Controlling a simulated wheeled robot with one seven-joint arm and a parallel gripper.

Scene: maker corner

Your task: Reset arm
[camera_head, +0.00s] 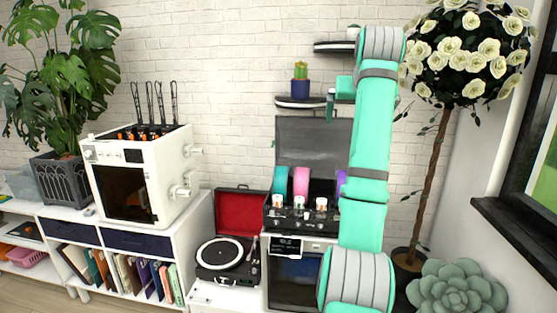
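My teal arm (370,150) rises from the bottom of the picture to a grey-banded joint near the top, right of centre. A small teal part (345,88) of my arm or gripper shows beside and behind the upper link. My gripper's fingers cannot be made out, so I cannot tell whether it is open or shut. No object is visibly held.
A white printer-like machine (140,175) and a record player (228,255) stand left of my arm. Small wall shelves (298,103) are close beside it, one with a potted cactus (300,78). A rose tree (465,55), succulent (455,290) and window frame (510,190) are right.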

